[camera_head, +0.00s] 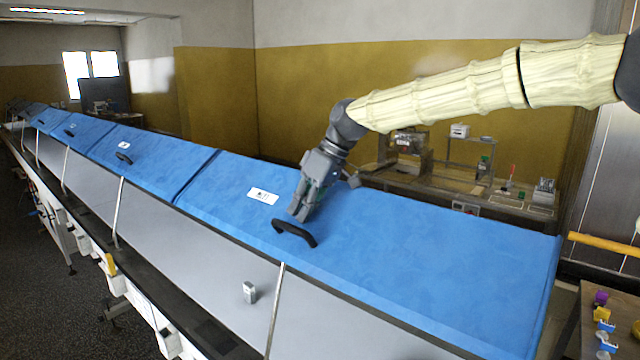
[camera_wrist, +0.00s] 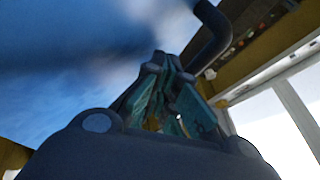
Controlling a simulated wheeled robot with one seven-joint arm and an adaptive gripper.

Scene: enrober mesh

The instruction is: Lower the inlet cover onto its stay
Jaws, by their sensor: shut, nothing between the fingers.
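The inlet cover (camera_head: 430,255) is the nearest long blue panel, with a white label and a black handle (camera_head: 294,233) near its lower edge. It slopes down toward the conveyor side. My gripper (camera_head: 300,214) is just above the handle in the head view, shut with nothing in it. In the wrist view the shut fingers (camera_wrist: 172,98) point up the picture, with the blurred blue cover at left and the dark handle (camera_wrist: 212,38) beyond them at right. Whether the fingers touch the handle or cover I cannot tell. I cannot make out which part is the stay; a thin metal rod (camera_head: 274,310) stands below the cover's edge.
More blue covers (camera_head: 150,158) run off to the far left, with thin rods along the grey side (camera_head: 190,265). A small grey box (camera_head: 249,292) sits on that side. A bench with equipment (camera_head: 470,185) is behind, and a table with small coloured items (camera_head: 603,315) at lower right.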

